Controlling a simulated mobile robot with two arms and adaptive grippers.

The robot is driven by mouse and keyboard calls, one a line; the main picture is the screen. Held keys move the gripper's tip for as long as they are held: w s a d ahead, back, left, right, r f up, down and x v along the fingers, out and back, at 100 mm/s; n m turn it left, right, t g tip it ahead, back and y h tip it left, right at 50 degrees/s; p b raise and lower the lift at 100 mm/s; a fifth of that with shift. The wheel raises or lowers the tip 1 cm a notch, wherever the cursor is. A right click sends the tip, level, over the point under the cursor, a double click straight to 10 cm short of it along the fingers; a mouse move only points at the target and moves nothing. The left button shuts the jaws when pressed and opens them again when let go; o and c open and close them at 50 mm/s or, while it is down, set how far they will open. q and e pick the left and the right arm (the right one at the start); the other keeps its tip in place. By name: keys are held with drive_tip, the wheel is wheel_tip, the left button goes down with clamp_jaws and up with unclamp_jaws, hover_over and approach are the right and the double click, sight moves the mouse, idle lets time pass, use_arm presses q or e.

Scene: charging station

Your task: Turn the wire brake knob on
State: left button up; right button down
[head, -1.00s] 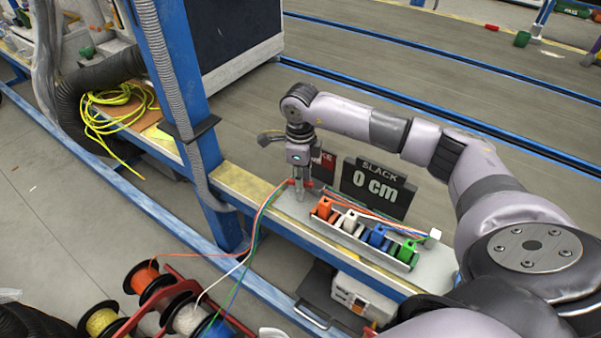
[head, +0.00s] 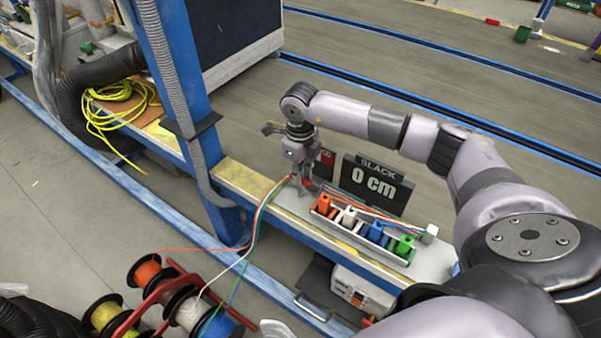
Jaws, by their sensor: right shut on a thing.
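My right gripper (head: 306,188) points down at the left end of the wire fixture on the bench, where the coloured wires (head: 268,200) pass. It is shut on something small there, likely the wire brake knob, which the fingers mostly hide. A red sign (head: 326,160), partly covered by my gripper, stands just behind. A black sign (head: 375,188) reading "SLACK 0 cm" stands to the right. My left gripper is not in view.
A row of orange, white, blue and green clamps (head: 376,232) sits right of the gripper. A blue post (head: 187,95) rises on the left. Wire spools (head: 148,272) stand at lower left. A power box (head: 362,287) is below the bench.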

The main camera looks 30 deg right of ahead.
drive_tip(key=shift+w+r, duration=0.1)
drive_tip(key=c, duration=1.6)
unclamp_jaws()
wheel_tip(320, 180, up, 12)
